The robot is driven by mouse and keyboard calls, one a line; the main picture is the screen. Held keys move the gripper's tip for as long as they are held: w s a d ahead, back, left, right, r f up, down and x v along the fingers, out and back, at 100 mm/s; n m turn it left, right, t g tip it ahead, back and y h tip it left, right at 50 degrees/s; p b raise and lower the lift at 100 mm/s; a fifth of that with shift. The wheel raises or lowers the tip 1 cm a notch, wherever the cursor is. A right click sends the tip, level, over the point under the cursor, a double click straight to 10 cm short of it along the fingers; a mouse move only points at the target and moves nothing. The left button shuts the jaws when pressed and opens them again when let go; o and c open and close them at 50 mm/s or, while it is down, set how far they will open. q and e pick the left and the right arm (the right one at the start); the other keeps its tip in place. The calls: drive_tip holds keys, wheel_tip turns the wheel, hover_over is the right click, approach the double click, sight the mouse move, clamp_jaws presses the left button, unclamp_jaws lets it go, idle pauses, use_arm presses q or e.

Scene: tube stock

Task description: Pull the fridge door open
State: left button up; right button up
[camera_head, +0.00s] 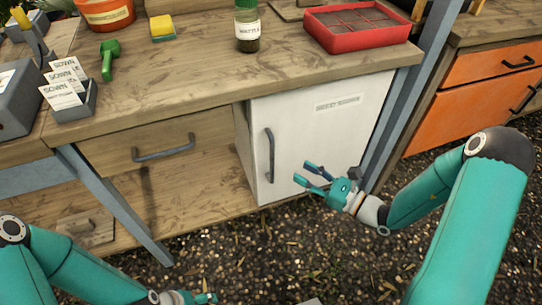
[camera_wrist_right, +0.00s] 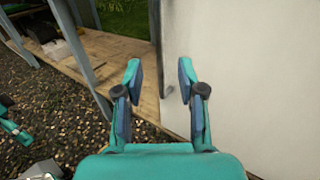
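The white fridge door (camera_head: 325,120) sits under the bench and looks closed, flush with the cabinet. Its grey vertical bar handle (camera_head: 270,155) is near the door's left edge. My right gripper (camera_head: 306,173) is open and empty in front of the lower door, to the right of the handle, fingers pointing left towards it. In the right wrist view its two fingers (camera_wrist_right: 158,70) are spread, with the white door (camera_wrist_right: 240,70) to the right. My left gripper (camera_head: 203,298) is at the bottom edge of the head view, mostly cut off; its opening is unclear.
A wooden drawer with a grey handle (camera_head: 163,148) is left of the fridge. Blue-grey bench legs stand at left (camera_head: 115,205) and right (camera_head: 390,120). A red tray (camera_head: 357,40) and a jar (camera_head: 247,27) sit on the bench. The gravel in front is clear.

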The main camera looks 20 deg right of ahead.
drive_tip(key=b+x, duration=0.1)
drive_tip(key=x, duration=1)
drive_tip(key=shift+w, duration=0.1)
drive_tip(key=shift+c, duration=0.2)
clamp_jaws()
